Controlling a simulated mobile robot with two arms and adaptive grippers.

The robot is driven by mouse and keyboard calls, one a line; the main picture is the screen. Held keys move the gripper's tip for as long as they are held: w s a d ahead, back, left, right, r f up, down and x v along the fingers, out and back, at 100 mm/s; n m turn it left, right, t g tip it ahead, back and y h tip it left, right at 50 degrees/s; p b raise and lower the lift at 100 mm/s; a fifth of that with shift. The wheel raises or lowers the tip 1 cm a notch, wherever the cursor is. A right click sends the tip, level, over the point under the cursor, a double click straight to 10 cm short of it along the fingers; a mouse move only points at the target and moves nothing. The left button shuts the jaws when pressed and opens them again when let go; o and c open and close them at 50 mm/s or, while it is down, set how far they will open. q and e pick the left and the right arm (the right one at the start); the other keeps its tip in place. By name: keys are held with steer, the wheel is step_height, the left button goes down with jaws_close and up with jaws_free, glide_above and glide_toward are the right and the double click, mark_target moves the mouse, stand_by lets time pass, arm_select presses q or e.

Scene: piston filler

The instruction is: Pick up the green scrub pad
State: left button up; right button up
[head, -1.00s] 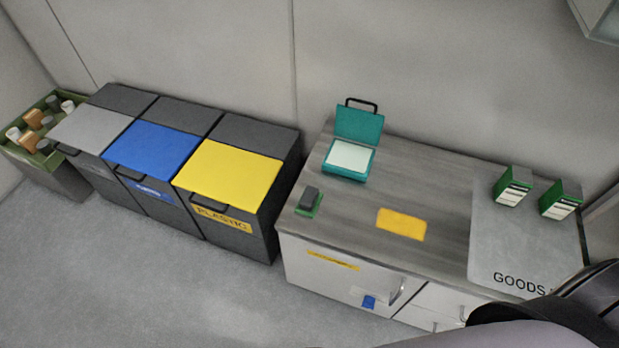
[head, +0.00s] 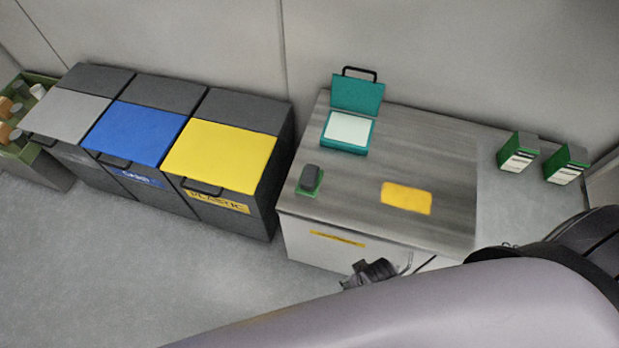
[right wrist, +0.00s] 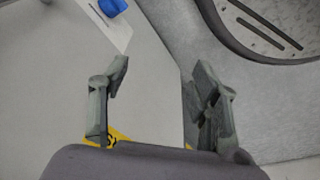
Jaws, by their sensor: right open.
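The green scrub pad (head: 318,187), with a dark grey block (head: 310,172) on its top, lies at the front left corner of the grey wood-look counter (head: 440,145). My right gripper (head: 350,281) is in front of the cabinet, below the counter's front edge, to the right of the pad and apart from it. In the right wrist view my right gripper (right wrist: 160,72) has its fingers spread, with nothing between them. The pad does not show in that view. My left gripper is not in view.
A yellow cloth-like sheet (head: 406,198) lies right of the pad, and a teal case (head: 345,147) stands open behind it. Two green-and-white boxes (head: 518,152) stand at the right. Bins with a yellow lid (head: 222,155) and others stand left. A blue item (right wrist: 112,7) shows on the cabinet front.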

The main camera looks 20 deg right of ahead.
steer(key=w+a+r+t, duration=0.1)
steer(key=w+r, duration=0.1)
steer(key=r, duration=0.7)
steer(key=w+r, duration=0.3)
steer(key=r, duration=0.7)
steer(key=w+a+r+n+y+b, duration=0.1)
steer(key=w+a+r+n+y, duration=0.2)
steer(key=w+a+r+n, duration=0.65)
steer(key=n+g+h, duration=0.3)
steer(key=n, duration=1.5)
glide_toward(310, 175)
steer(key=shift+m, duration=0.25)
step_height(310, 175, down, 10)
steer(key=shift+w+a+f+b, duration=0.1)
steer(key=shift+w+f+b, duration=0.1)
steer(key=shift+b, duration=0.15)
steer(key=shift+c, duration=0.2)
